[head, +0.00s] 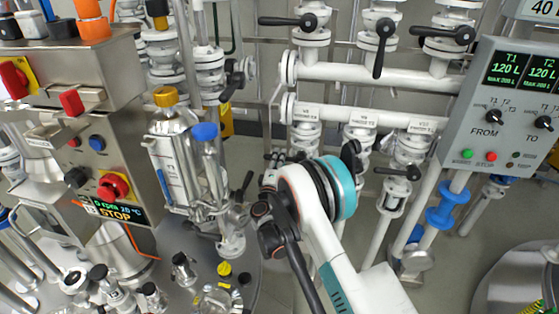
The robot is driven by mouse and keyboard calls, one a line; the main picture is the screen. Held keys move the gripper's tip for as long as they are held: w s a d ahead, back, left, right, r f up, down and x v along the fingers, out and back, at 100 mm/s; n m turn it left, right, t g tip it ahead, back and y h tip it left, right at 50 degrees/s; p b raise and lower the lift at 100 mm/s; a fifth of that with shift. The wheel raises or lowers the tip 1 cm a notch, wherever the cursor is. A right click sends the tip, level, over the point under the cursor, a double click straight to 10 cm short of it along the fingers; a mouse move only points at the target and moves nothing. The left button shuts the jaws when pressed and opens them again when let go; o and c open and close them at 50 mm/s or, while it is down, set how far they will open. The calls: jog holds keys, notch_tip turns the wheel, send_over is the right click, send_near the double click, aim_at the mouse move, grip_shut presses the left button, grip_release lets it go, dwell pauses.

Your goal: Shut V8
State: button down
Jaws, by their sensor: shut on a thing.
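Three small label plates hang on the lower white pipe. The middle label (362,120) seems to read V8, though the print is tiny. Below it is a white valve body (360,136) with a black lever (350,158), partly covered by my arm. My gripper (283,158) is at the valves under the left and middle labels, mostly hidden behind my wrist. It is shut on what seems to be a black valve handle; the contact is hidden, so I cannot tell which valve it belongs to.
A right-hand valve with a black lever (398,172) stands close by. Three more black-levered valves line the upper pipe (380,74). A control panel (508,105) is at right.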

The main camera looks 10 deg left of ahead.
dwell(0.4)
jog(key=c, duration=1.5)
grip_release()
jog(key=shift+s, duration=0.1)
jog(key=s, duration=0.3)
jog(key=s+f, duration=0.1)
jog(key=s, duration=0.3)
jog(key=shift+s+a+f, duration=0.1)
jog(key=shift+s+f, duration=0.05)
jog(key=shift+f, duration=0.05)
